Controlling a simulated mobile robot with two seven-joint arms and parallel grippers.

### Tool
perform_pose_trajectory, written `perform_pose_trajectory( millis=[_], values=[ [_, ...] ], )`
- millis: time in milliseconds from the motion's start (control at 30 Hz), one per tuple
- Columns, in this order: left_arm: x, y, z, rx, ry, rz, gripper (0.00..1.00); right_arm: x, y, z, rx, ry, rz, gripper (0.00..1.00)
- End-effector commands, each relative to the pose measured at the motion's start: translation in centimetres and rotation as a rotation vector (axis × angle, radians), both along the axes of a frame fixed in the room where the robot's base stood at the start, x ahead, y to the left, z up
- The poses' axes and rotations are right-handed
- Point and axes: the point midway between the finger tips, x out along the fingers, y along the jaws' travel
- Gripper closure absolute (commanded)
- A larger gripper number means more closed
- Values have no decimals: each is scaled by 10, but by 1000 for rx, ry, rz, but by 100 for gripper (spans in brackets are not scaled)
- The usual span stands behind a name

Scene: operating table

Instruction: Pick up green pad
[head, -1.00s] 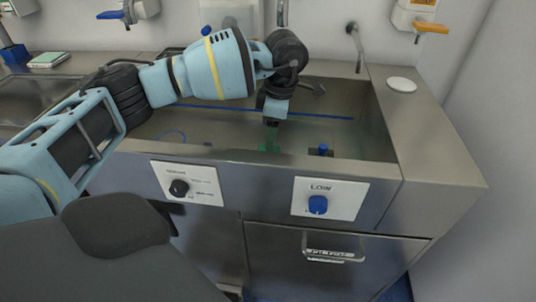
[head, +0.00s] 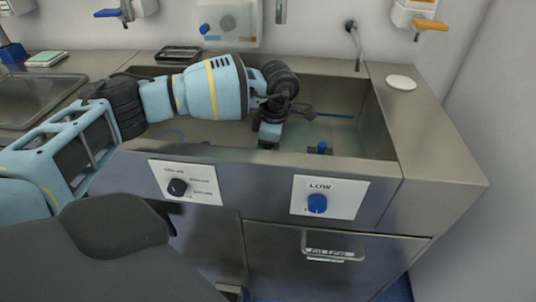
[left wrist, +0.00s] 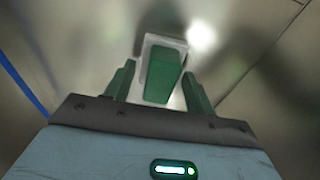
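The green pad (left wrist: 163,72) shows in the left wrist view as a green block with a pale, whitish border, on the metal sink floor. My left gripper (left wrist: 158,78) is open, with its two green fingers on either side of the pad and gaps between them and it. I cannot tell how far above the floor the fingertips are. In the head view my left gripper (head: 268,143) reaches down into the sink; its fingers and the pad are hidden behind the front wall. My right gripper is not in view.
The metal sink (head: 385,120) has walls close around my left gripper. A small blue-topped fitting (head: 322,148) stands in it to the right. A white disc (head: 401,83) lies on the right ledge. A dark tray (head: 178,54) lies on the back ledge.

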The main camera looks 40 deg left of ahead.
Motion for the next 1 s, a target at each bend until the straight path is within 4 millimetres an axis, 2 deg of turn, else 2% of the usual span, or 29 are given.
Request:
perform_pose_trajectory(
  millis=[33, 233, 500, 667, 867, 1000],
  values=[
    [0, 0, 0, 0, 0, 0, 52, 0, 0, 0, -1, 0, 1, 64],
    [0, 0, 0, 0, 0, 0, 78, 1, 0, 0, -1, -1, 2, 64],
    [0, 0, 2, -1, -1, 0, 78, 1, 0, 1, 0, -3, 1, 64],
    [0, 0, 10, -1, -2, 0, 78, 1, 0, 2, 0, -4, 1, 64],
    [1, 0, 36, -2, -3, 0, 78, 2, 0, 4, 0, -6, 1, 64],
    [1, 0, 61, -1, -5, 0, 78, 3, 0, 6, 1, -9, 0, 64]
  ],
)
